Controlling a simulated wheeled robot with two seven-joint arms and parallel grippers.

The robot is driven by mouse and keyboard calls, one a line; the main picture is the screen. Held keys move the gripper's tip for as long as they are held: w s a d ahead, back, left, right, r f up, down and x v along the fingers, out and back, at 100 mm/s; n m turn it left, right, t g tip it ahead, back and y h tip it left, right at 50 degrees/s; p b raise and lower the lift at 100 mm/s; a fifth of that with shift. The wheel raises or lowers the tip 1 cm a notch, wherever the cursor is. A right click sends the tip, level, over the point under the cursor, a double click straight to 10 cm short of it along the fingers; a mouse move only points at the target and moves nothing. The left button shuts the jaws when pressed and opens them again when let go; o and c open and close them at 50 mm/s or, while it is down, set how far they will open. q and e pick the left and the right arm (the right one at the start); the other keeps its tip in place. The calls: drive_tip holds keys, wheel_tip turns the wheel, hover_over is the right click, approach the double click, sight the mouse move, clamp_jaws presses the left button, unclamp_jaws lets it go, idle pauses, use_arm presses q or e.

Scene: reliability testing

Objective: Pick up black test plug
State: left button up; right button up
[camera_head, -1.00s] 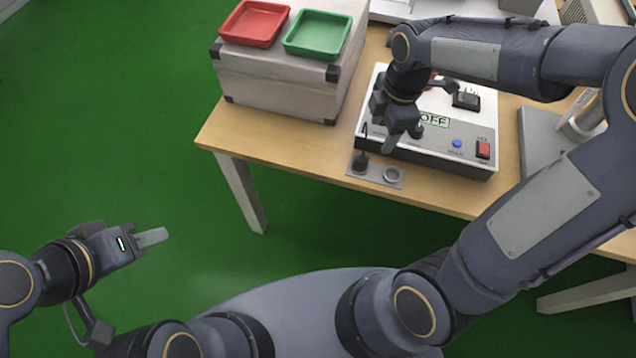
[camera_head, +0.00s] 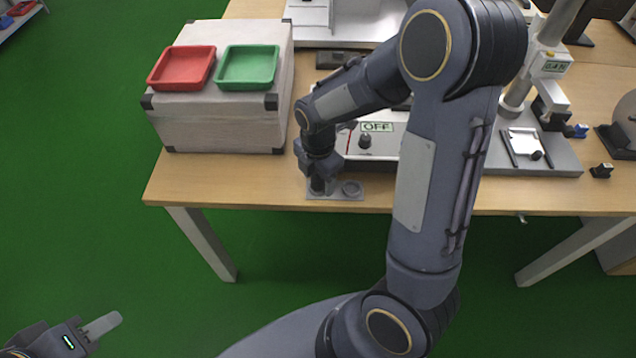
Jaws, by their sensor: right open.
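The grey holder plate (camera_head: 335,194) lies on the table in front of the tester box (camera_head: 384,152), with an empty ring-shaped socket (camera_head: 351,188) on its right side. My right gripper (camera_head: 318,185) points down over the left side of the plate, at the black test plug's spot. The gripper hides the plug, and I cannot tell whether the fingers touch it. The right gripper is open. My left gripper (camera_head: 100,325) is at the lower left, over the green floor and away from the table. I cannot tell whether its fingers are apart.
A grey case (camera_head: 215,120) carries a red tray (camera_head: 180,68) and a green tray (camera_head: 247,67) left of the tester box. My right arm covers much of the box. A stand with a flat base (camera_head: 560,155) is at the right. The table's front edge is close to the plate.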

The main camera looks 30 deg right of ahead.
drive_tip(key=c, duration=1.1)
drive_tip(key=shift+r, duration=0.1)
